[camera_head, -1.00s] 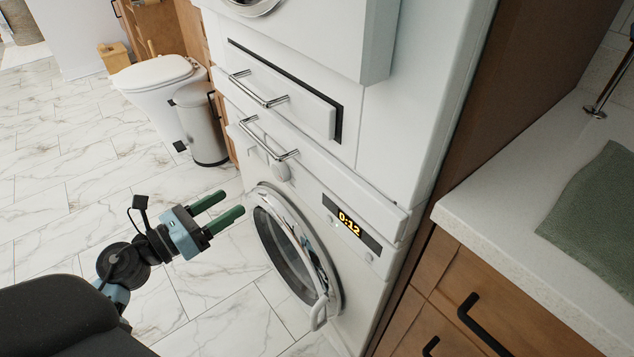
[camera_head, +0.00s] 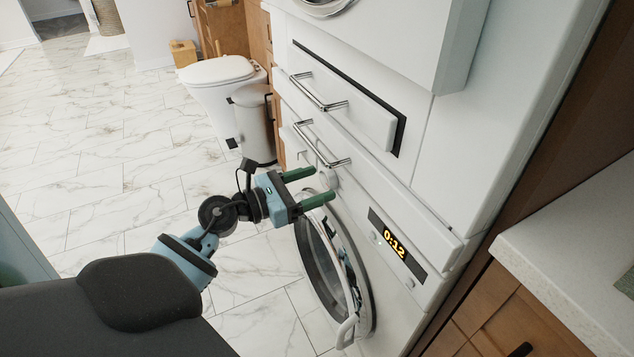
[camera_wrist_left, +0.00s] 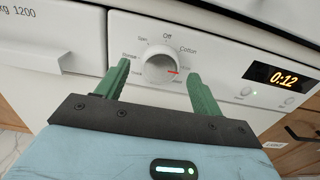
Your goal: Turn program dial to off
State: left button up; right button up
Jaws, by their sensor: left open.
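The program dial (camera_wrist_left: 160,66) is a round silver knob on the washer's front panel, in the left wrist view. Its red mark points right, and the word Off is printed above it. My left gripper (camera_wrist_left: 162,88) is open, with one green finger on each side of the dial in that view; I cannot tell whether they touch it. In the head view my left gripper (camera_head: 324,184) is in front of the washer (camera_head: 385,300), and the dial (camera_head: 331,178) is partly hidden behind the fingers. My right gripper is not in view.
The washer's display (camera_head: 397,246) reads 0:12. Its round door (camera_head: 335,265) is below the panel, with a handle at the lower edge. Bar handles (camera_head: 320,150) stick out above the dial. A counter (camera_head: 570,240) stands at the right. Open tiled floor lies left.

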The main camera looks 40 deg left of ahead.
pick_arm(q)
jog(key=shift+w+d, duration=0.25)
jog(key=shift+w, duration=0.3)
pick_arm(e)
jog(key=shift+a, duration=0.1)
pick_arm(q)
jog(key=c, duration=1)
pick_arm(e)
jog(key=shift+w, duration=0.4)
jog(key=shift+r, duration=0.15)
